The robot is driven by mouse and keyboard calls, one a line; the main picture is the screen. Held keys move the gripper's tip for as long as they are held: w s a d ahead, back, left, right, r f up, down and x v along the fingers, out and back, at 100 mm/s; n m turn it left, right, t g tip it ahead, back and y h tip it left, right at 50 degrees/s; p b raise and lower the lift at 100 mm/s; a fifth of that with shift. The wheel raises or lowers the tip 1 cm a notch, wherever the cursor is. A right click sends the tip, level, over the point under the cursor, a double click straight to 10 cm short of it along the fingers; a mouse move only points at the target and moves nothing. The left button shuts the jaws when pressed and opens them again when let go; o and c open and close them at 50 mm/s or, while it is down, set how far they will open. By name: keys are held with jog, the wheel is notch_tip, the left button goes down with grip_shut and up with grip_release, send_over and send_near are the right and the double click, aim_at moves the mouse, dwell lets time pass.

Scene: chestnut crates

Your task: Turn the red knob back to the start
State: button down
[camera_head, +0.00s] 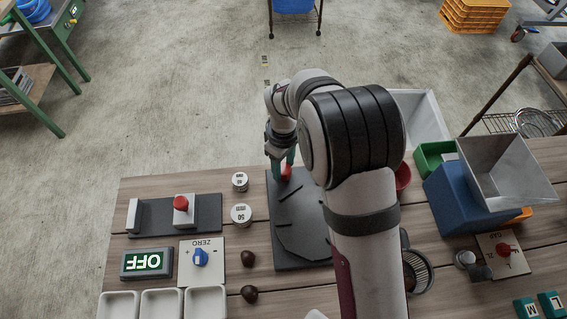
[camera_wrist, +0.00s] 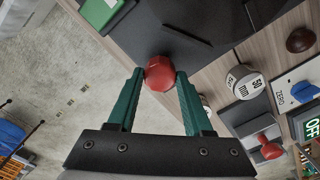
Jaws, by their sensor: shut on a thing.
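A red faceted knob (camera_wrist: 159,74) sits between the green fingertips of my gripper (camera_wrist: 160,76) in the wrist view, one finger on each side. In the head view the red knob (camera_head: 287,173) shows at the far left corner of a dark plate (camera_head: 295,258) with thin slot-like marks, under my gripper (camera_head: 281,160). The plate also shows in the wrist view (camera_wrist: 205,25). My gripper is shut on the knob. My arm hides the plate's right part in the head view.
Left of the plate stand two white weights (camera_head: 240,181), a red-topped block on a dark rail (camera_head: 183,205), an OFF display (camera_head: 147,263) and a blue ZERO knob (camera_head: 200,257). Two brown chestnuts (camera_head: 248,258) lie nearby. A blue bin (camera_head: 460,210) stands right.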

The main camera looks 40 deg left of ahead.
aim_at(283, 169)
jog(key=shift+c, duration=1.5)
grip_release()
notch_tip(283, 169, up, 16)
jog(key=shift+f, duration=0.1)
